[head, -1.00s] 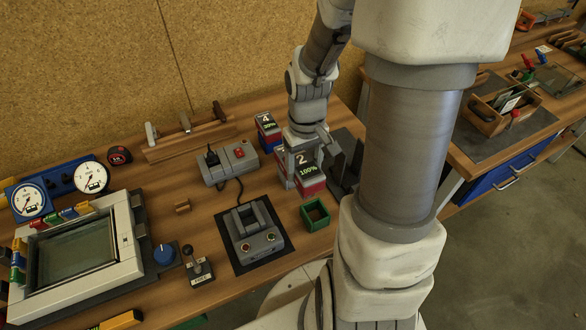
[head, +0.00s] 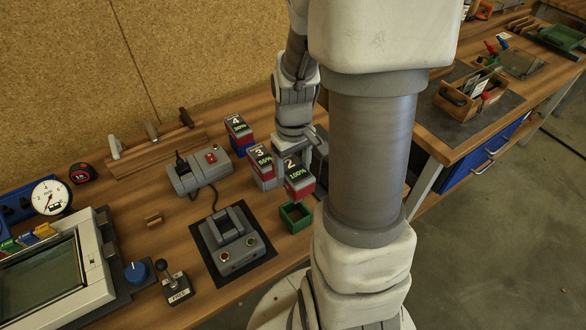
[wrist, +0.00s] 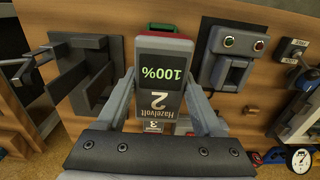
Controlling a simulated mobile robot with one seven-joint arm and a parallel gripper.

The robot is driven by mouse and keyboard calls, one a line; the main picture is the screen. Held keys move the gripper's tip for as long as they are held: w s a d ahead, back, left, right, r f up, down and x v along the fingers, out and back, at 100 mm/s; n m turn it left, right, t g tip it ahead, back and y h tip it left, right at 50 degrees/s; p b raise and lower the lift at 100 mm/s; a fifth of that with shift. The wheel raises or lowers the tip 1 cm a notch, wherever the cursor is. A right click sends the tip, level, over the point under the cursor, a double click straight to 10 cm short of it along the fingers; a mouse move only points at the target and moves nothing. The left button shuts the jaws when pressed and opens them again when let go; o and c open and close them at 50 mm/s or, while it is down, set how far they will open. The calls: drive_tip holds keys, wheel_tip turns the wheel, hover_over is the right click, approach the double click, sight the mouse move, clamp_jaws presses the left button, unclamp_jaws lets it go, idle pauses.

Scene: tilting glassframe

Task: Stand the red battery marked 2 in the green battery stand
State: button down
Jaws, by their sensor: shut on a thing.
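The red battery marked 2 (head: 300,191) has a dark label reading 100% on its top. My gripper (wrist: 165,100) is shut on it, one finger on each side in the wrist view. In the head view it is upright, just behind the green battery stand (head: 296,218), and seems raised off the bench; the exact gap is unclear. The stand is an open, empty square box on the bench. Its edge shows just beyond the battery in the wrist view (wrist: 161,28); the battery hides the rest.
Battery 3 (head: 263,167) stands close left of battery 2, and battery 4 (head: 238,132) is farther back. A grey charger-like unit (head: 231,240) on a dark mat is left of the stand. A dark bracket (wrist: 85,75) stands beside my gripper in the wrist view.

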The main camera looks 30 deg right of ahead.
drive_tip(key=shift+f+b, duration=2.05)
drive_tip(key=shift+f, duration=0.65)
drive_tip(key=shift+f+b, duration=2.45)
drive_tip(key=shift+f, duration=0.4)
unclamp_jaws()
drive_tip(key=shift+r, duration=0.1)
wheel_tip(320, 180, up, 18)
drive_tip(key=p, duration=0.2)
drive_tip(key=shift+f+p, duration=0.25)
drive_tip(key=shift+p, duration=0.05)
drive_tip(key=s+a+r+t, duration=0.2)
drive_tip(key=s+a+r, duration=0.1)
drive_tip(key=a, duration=0.3)
drive_tip(key=s+a+r+t, duration=0.3)
drive_tip(key=s+a, duration=0.2)
drive_tip(key=a, duration=0.1)
drive_tip(key=shift+r+t, duration=0.3)
drive_tip(key=shift+r, duration=0.1)
